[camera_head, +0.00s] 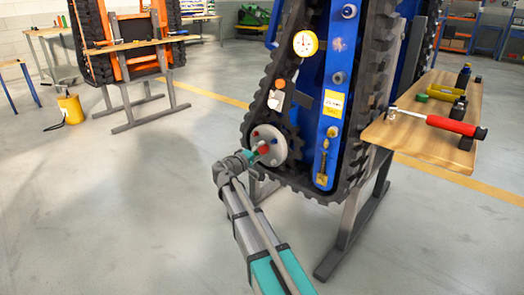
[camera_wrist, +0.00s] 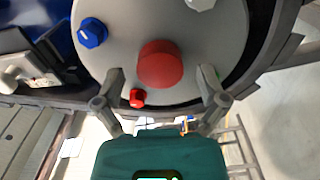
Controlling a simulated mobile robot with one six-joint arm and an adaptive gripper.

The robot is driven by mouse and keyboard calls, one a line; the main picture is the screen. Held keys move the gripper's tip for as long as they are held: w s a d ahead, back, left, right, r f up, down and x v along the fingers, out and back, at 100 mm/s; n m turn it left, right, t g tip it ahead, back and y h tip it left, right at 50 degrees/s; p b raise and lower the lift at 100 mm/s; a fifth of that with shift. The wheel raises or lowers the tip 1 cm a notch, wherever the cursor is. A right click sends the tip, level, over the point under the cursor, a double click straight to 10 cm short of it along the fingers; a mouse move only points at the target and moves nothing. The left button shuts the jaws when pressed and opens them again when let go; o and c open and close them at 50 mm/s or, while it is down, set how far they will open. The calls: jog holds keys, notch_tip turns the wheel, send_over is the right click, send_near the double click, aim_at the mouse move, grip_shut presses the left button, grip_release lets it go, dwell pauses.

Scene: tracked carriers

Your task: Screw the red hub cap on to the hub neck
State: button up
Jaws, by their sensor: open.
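The grey round hub plate (camera_head: 282,150) sits at the lower front of the blue tracked carrier. In the wrist view the hub plate (camera_wrist: 125,50) fills the upper middle. The large red hub cap (camera_wrist: 162,64) is at its centre and hides any neck behind it; I cannot tell how far it is screwed on. In the head view the red cap (camera_head: 264,150) shows just beyond my gripper (camera_head: 256,150). In the wrist view my gripper (camera_wrist: 160,76) is open, with one finger on each side of the red cap and visible gaps between.
Around the cap are a blue knob (camera_wrist: 92,33), a small red knob (camera_wrist: 137,98) and a pale fitting (camera_wrist: 200,4). The rubber track (camera_head: 247,118) surrounds the hub. A wooden side shelf (camera_head: 425,145) holds a red-handled tool (camera_head: 455,126).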

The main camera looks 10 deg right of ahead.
jog(key=c, duration=1)
jog(key=m, duration=0.5)
jog(key=shift+m, duration=2.4)
jog(key=shift+m, duration=0.7)
jog(key=m, duration=0.4)
jog(key=shift+m, duration=2.2)
jog(key=shift+m, duration=0.3)
